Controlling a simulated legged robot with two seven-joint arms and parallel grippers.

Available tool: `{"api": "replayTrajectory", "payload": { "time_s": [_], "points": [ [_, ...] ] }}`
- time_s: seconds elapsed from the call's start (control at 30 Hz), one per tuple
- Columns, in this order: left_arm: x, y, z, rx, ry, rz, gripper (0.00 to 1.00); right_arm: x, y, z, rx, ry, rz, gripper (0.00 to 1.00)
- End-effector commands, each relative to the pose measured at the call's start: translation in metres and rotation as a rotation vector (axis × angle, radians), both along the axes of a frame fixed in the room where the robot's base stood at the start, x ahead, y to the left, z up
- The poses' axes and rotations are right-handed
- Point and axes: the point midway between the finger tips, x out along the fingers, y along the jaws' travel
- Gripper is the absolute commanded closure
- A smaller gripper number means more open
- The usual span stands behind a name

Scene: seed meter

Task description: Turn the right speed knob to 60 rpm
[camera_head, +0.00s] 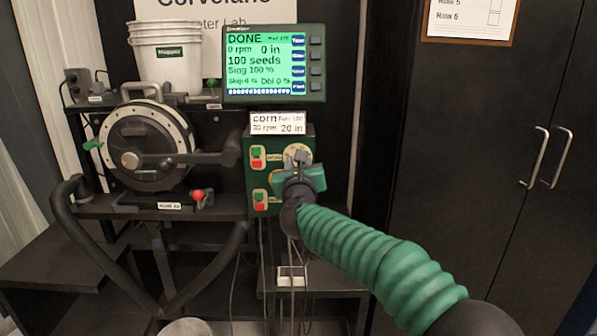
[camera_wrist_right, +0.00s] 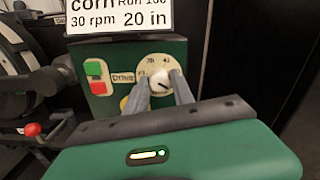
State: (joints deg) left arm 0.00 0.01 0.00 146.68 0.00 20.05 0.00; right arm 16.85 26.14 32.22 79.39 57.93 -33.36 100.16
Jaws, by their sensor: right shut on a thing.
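The speed knob (camera_wrist_right: 159,87) is a pale round knob on a white dial with numbers, on the front of the green control box (camera_wrist_right: 106,58). My right gripper (camera_wrist_right: 162,92) is shut on this knob, with one grey finger on each side of it. A small dark mark shows on the knob face, but I cannot tell its exact reading. In the head view, the right gripper (camera_head: 298,163) is at the upper dial (camera_head: 297,151) and hides the area below it. The display (camera_head: 274,63) reads DONE, 0 rpm, 0 in and 100 seeds. My left gripper is not in view.
A card (camera_head: 277,123) above the box reads corn, 30 rpm, 20 in. Green and red buttons (camera_head: 257,157) sit left of the dial. A round seed meter (camera_head: 146,146) with a shaft stands at left. A black cabinet (camera_head: 480,130) is at right.

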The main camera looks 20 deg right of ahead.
Motion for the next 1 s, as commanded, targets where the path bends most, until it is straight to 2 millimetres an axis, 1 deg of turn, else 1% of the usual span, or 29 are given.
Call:
{"api": "replayTrajectory", "payload": {
  "time_s": [0.13, 0.6, 0.63, 0.7, 0.77, 1.0],
  "points": [
    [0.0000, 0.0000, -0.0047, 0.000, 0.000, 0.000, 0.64, 0.0000, -0.0004, 0.0008, 0.028, -0.011, 0.000, 1.00],
    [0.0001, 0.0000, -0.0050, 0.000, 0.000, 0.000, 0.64, 0.0002, -0.0006, 0.0016, 0.040, -0.014, -0.001, 1.00],
    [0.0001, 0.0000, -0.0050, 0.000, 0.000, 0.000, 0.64, 0.0002, -0.0006, 0.0016, 0.040, -0.014, -0.001, 0.67],
    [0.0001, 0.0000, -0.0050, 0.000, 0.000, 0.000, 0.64, 0.0001, -0.0006, 0.0013, 0.040, -0.014, -0.001, 0.58],
    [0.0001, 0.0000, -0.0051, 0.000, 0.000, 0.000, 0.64, -0.0001, -0.0005, 0.0012, 0.040, -0.013, -0.001, 0.50],
    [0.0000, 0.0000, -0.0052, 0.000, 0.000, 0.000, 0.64, -0.0009, -0.0004, 0.0014, 0.039, -0.012, -0.001, 0.49]
  ]
}}
